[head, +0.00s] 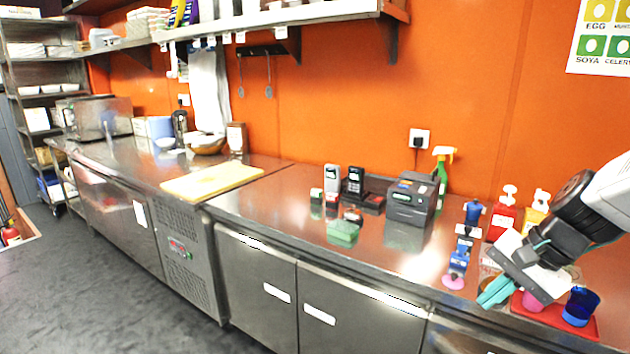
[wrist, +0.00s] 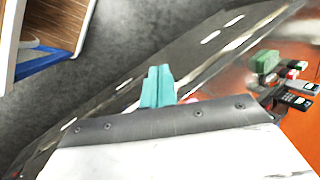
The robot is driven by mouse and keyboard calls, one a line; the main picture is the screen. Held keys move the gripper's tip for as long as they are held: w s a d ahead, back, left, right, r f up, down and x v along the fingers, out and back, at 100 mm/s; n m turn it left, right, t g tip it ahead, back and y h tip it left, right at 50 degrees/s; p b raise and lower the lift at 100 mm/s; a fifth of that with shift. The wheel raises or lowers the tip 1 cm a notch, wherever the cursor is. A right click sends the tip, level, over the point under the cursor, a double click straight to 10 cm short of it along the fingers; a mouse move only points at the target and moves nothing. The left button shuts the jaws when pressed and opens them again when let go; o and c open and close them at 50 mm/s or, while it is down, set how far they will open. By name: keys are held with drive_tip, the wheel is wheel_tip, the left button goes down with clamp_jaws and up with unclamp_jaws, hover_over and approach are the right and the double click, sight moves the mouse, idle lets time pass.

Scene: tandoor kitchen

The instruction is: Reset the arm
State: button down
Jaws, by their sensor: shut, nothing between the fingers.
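My gripper (head: 494,291) is at the right of the head view, above the front edge of the steel counter (head: 300,205). Its teal fingers are together with nothing between them. In the wrist view the shut fingers (wrist: 157,88) point up the picture, with the counter's front edge and the dark floor beyond them. My arm comes in from the right edge of the head view. It hides part of the counter there.
A red tray (head: 556,318) with a dark blue cup (head: 580,306) and a pink item lies close by my gripper. A blue stand (head: 460,258), a red pump bottle (head: 502,214) and a printer (head: 411,199) stand nearby. The cutting board (head: 212,181) is further left. Open floor lies in front.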

drive_tip(key=s+a+r+n+h, duration=0.2)
drive_tip(key=s+n, duration=0.2)
drive_tip(key=s, duration=0.4)
drive_tip(key=s+a+r+n+g+h, duration=0.1)
drive_tip(key=s+r+n+h, duration=0.1)
drive_tip(key=s+n, duration=0.3)
drive_tip(key=shift+s+a+r+n+h, duration=0.35)
drive_tip(key=shift+s+r, duration=0.3)
drive_tip(key=shift+s, duration=1.15)
